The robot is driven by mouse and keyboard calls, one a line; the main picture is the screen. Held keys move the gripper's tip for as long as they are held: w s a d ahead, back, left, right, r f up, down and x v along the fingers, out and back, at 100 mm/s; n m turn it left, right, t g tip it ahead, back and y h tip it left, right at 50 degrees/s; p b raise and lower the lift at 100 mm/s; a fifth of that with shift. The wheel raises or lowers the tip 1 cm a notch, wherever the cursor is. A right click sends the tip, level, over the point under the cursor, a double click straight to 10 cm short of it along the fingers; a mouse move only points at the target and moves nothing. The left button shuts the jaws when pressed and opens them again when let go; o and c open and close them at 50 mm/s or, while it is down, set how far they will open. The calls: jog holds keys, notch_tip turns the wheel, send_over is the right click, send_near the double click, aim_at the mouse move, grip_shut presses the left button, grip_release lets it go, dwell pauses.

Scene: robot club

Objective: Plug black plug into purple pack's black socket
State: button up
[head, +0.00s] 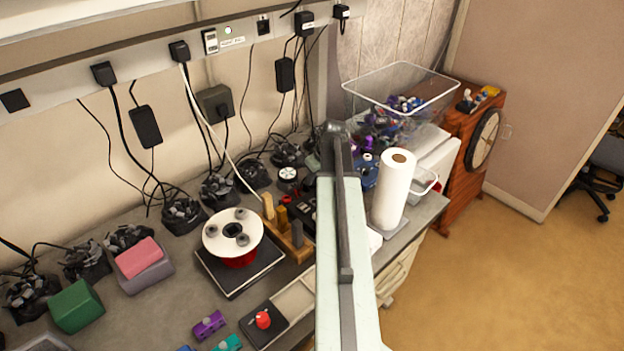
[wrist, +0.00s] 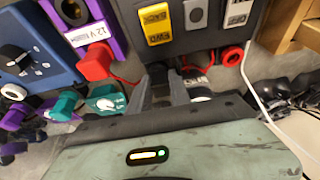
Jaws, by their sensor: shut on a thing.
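In the wrist view, my gripper (wrist: 163,88) reaches up from the bottom centre, its dark jaws close together. It is shut on a dark piece that looks like the black plug (wrist: 157,71); its shape is mostly lost against the dark jaws. The purple pack (wrist: 119,36) is up and left of the jaws, with a white "12 V" label. A dark round opening (wrist: 73,10) that looks like its black socket shows at the top edge. A red plug (wrist: 94,61) sits at the pack's near end. The jaws are apart from the pack. In the head view my arm hides the gripper.
A dark box with a yellow switch (wrist: 157,22) stands just beyond the jaws. A blue unit (wrist: 35,55) with a knob is at left, near a teal plug (wrist: 104,101). A white cable (wrist: 259,92) runs at right. A paper roll (head: 394,190) stands right of my arm.

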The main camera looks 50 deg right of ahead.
grip_shut()
jog(key=shift+r+p, duration=1.25)
jog(key=shift+r+p, duration=1.6)
jog(key=shift+r, duration=0.05)
